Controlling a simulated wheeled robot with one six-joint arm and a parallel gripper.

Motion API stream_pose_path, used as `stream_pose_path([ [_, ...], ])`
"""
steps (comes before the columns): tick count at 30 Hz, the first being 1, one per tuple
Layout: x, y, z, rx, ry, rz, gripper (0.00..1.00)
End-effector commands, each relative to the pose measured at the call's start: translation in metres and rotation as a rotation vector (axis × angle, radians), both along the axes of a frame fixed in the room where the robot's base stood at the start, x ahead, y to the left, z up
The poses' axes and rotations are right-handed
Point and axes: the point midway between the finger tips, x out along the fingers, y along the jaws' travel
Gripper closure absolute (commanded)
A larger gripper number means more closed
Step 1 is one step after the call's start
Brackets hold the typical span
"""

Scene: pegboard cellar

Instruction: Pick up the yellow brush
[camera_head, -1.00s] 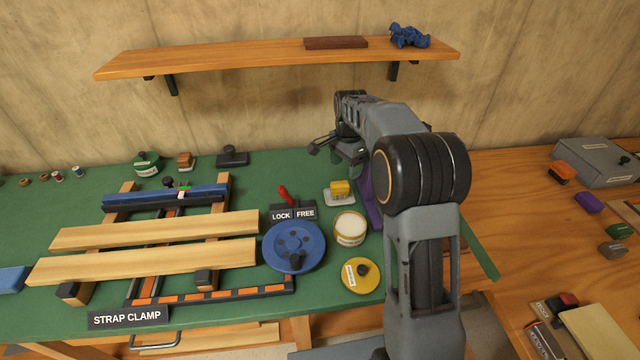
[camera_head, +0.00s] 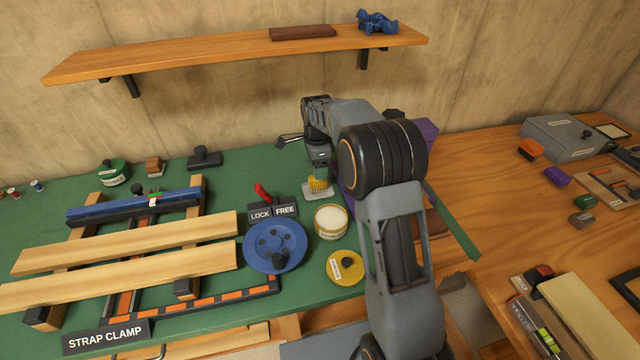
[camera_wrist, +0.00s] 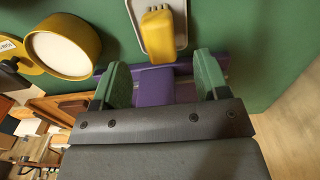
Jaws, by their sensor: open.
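The yellow brush (camera_head: 317,185) sits on a small pale tray (camera_head: 318,196) on the green bench top. In the wrist view the brush (camera_wrist: 158,34) lies on the tray (camera_wrist: 182,12), ahead of and roughly between my green fingertips. My gripper (camera_head: 319,166) hangs just above the brush in the head view. It is open and empty; in the wrist view the fingers (camera_wrist: 161,78) stand wide apart. I cannot tell the exact gap between fingers and brush.
A tub with a white top (camera_head: 331,221) stands close in front of the brush, with a yellow round lid (camera_head: 345,267) nearer. A blue wheel (camera_head: 275,246) and LOCK/FREE plate (camera_head: 272,212) are left. A purple object (camera_wrist: 160,88) lies beneath the fingers in the wrist view.

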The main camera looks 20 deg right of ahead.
Motion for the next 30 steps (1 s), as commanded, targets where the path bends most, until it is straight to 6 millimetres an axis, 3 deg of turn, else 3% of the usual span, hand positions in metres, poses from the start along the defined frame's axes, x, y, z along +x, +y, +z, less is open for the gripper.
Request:
stream_pose_path([
  [5,0.000,-0.001,-0.010,0.000,0.002,-0.001,0.32],
  [15,0.000,-0.002,-0.051,0.000,0.001,-0.001,0.32],
  [24,0.000,-0.002,-0.055,0.000,0.000,-0.001,0.32],
  [30,0.000,-0.002,-0.055,0.000,0.000,-0.001,0.49],
])
